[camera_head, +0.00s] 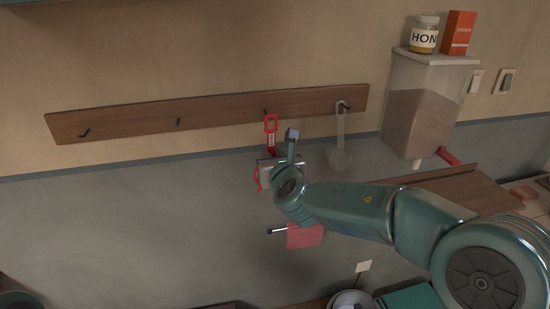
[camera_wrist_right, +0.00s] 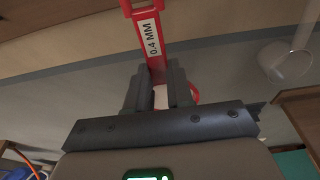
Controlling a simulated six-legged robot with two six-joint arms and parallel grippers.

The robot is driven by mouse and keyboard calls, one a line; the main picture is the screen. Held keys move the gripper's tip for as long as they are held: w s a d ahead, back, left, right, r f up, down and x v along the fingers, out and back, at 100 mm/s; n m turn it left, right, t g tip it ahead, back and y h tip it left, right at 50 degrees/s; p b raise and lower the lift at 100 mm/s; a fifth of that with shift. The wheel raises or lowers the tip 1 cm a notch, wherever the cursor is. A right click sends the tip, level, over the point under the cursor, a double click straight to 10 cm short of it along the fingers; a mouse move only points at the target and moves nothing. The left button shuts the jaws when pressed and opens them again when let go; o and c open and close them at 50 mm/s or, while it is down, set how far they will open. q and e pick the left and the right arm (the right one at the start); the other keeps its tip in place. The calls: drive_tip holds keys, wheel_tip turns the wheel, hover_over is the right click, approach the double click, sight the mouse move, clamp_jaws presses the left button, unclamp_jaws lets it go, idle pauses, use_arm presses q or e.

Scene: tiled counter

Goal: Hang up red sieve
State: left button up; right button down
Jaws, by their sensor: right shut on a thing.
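The red sieve's handle (camera_head: 271,124), with an open loop at its top, points up at the wooden hook rail (camera_head: 215,114). My right gripper (camera_head: 275,160) is shut on the handle below its white label. In the wrist view the handle (camera_wrist_right: 151,42), marked "0.4 MM", rises from between the jaws of the right gripper (camera_wrist_right: 158,88). The loop is just below and right of a dark hook (camera_head: 265,111); I cannot tell whether it touches. Part of the red rim (camera_head: 257,179) shows left of the gripper; the rest is hidden. My left gripper is not in view.
A clear ladle-like utensil (camera_head: 340,140) hangs on the rail's right hook. Hooks at the left (camera_head: 84,132) and centre left (camera_head: 178,122) are bare. A clear dispenser (camera_head: 425,100) stands at right, with a honey jar (camera_head: 424,36) on it. A pink item (camera_head: 305,236) is below my right arm.

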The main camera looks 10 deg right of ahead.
drive_tip(key=shift+r+p+x, duration=0.2)
drive_tip(key=shift+p+x, duration=0.5)
drive_tip(key=shift+x, duration=0.4)
drive_tip(key=shift+r+p+x, duration=0.15)
drive_tip(key=shift+p+x, duration=0.55)
drive_tip(key=shift+x, duration=0.4)
drive_tip(key=shift+w+f+b, duration=0.35)
drive_tip(key=shift+f, duration=0.05)
drive_tip(key=shift+w+f+b, duration=0.2)
drive_tip(key=shift+w+b, duration=0.2)
drive_tip(key=shift+b, duration=0.1)
